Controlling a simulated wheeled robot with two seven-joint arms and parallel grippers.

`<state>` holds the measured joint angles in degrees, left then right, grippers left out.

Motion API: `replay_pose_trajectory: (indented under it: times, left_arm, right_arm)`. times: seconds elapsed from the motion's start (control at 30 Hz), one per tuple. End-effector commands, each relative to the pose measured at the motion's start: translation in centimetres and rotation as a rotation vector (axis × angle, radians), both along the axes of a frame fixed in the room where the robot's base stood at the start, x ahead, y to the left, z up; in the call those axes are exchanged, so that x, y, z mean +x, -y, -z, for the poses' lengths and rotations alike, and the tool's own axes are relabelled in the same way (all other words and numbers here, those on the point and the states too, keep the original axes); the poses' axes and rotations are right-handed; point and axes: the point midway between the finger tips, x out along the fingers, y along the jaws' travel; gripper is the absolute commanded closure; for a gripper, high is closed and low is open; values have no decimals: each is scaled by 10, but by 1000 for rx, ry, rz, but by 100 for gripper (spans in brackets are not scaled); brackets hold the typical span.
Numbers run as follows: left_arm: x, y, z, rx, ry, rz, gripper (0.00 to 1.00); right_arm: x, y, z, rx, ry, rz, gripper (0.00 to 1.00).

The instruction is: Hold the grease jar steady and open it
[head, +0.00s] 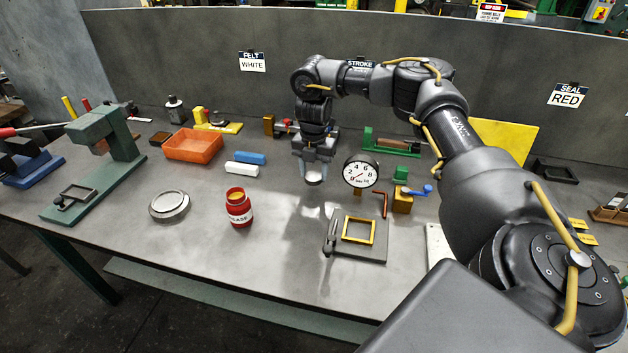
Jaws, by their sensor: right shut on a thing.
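The red grease jar (239,208) stands upright on the grey bench, left of centre. Its white label reads GREASE, and its top shows yellow inside, with no lid on it. My right gripper (314,172) is up and to the right of the jar, above the bench and apart from it. It points down and is shut on a small pale round piece (314,181) that looks like the jar's lid; the fingers partly hide it. My left gripper is not in view, and nothing holds the jar.
A round metal tin (169,206) lies left of the jar. White and blue blocks (241,169) and an orange bin (193,146) are behind it. A dial gauge (360,172) and a plate with a yellow frame (357,240) are to the right. Bench in front of the jar is clear.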

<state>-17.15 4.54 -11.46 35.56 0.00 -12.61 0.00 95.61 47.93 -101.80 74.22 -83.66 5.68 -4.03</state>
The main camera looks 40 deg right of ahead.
Motion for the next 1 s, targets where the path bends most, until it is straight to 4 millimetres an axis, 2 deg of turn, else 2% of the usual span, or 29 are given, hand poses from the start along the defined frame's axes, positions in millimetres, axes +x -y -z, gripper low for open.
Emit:
replay_pose_trajectory:
  times: [0.17, 0.4, 0.77, 0.8, 0.97, 1.0]
  left_arm:
    - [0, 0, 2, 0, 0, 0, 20]
    - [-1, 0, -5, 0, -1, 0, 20]
    - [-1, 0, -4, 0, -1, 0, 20]
    - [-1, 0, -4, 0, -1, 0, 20]
    - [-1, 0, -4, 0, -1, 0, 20]
    - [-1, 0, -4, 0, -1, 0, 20]
  right_arm:
    - [3, 2, 7, 0, -1, 2, 82]
    - [2, 3, 34, 0, -2, 1, 82]
    - [2, 2, 38, 0, -1, 1, 82]
    - [2, 3, 39, 0, 0, 1, 53]
    - [2, 3, 39, -1, -1, 1, 33]
    - [2, 3, 39, -1, -1, 1, 33]
